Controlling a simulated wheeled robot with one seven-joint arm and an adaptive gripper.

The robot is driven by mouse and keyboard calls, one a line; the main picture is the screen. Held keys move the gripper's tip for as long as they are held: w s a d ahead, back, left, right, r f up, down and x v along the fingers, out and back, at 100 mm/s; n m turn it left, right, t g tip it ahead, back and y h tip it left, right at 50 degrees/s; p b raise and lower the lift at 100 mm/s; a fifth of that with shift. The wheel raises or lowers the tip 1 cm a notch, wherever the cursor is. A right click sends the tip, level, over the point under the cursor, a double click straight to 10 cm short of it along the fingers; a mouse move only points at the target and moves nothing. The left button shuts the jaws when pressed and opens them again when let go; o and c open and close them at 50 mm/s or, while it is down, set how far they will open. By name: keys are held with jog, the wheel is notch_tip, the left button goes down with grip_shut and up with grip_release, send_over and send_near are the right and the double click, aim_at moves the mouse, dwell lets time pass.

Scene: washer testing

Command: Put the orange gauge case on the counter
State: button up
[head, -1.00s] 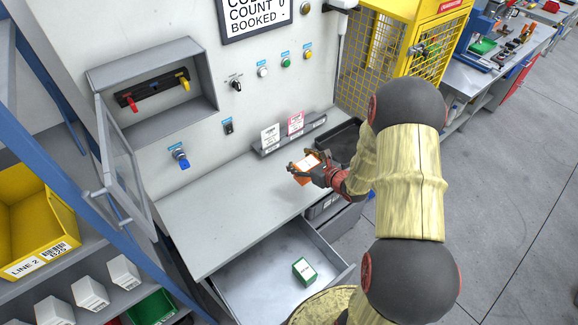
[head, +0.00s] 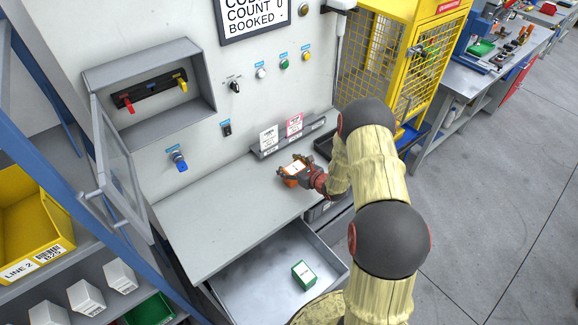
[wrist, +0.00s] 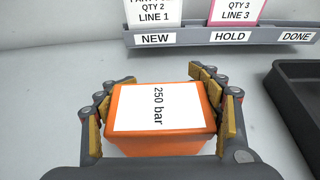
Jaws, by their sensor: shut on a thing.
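The orange gauge case (wrist: 160,146) has a white label reading "250 bar" and sits between my gripper's two fingers in the wrist view. In the head view the orange gauge case (head: 291,170) is small and partly covered by the fingers. My gripper (head: 297,173) is shut on the case, with yellow pads on both sides of it in the wrist view (wrist: 162,120). The case is over the grey counter (head: 220,215), toward its back right part. I cannot tell whether its underside touches the counter.
A card rack (wrist: 225,36) marked NEW, HOLD and DONE stands behind the case. A dark tray (wrist: 296,100) lies to the right. Below the counter, an open drawer (head: 260,285) holds a green box (head: 304,275). The counter's left and middle are clear.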

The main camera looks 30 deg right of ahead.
jog(key=shift+f, duration=0.1)
jog(key=o, duration=1.3)
jog(key=shift+o, duration=0.7)
